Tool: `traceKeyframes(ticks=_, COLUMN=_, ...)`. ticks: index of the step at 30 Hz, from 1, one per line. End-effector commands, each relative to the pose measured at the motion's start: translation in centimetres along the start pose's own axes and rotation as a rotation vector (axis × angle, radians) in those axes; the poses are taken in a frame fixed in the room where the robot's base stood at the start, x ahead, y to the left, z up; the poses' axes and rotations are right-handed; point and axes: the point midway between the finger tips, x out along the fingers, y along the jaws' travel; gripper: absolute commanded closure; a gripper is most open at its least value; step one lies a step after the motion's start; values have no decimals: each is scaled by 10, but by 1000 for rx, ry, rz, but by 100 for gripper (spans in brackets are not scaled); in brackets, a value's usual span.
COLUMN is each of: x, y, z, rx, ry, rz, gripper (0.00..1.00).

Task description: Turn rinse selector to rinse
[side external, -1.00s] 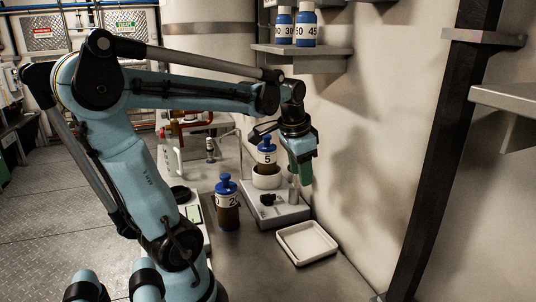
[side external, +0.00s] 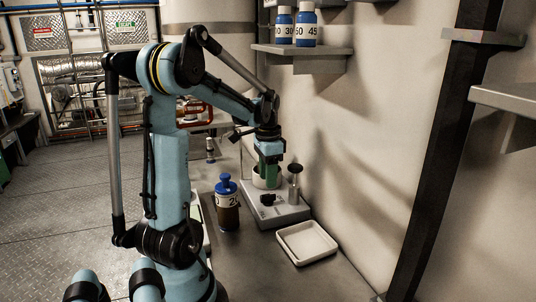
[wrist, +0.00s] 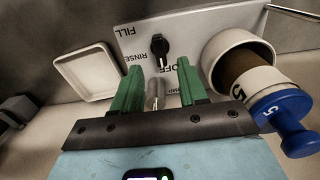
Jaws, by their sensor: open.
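The selector is a black knob (wrist: 159,45) on a pale control box (wrist: 200,22). The knob (side external: 268,199) also shows on the box (side external: 292,214) in the side view. My gripper (wrist: 158,68) is open, its green fingers apart, with the knob beyond their tips and untouched. In the side view my gripper (side external: 268,178) hangs over the back of the box. A metal post (wrist: 155,92) shows between the fingers in the wrist view.
A blue-capped bottle marked 5 (wrist: 285,118) sits in a white cup (wrist: 222,62) beside the box. A white tray (side external: 307,243) lies in front of the box. A dark blue-capped bottle (side external: 228,212) stands to its left. The wall is close on the right.

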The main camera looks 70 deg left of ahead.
Motion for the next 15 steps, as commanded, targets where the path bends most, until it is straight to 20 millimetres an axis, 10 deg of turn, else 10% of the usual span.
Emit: traceKeyframes(ticks=15, x=54, y=0, z=0, rx=0, ry=1, rz=-1, gripper=57)
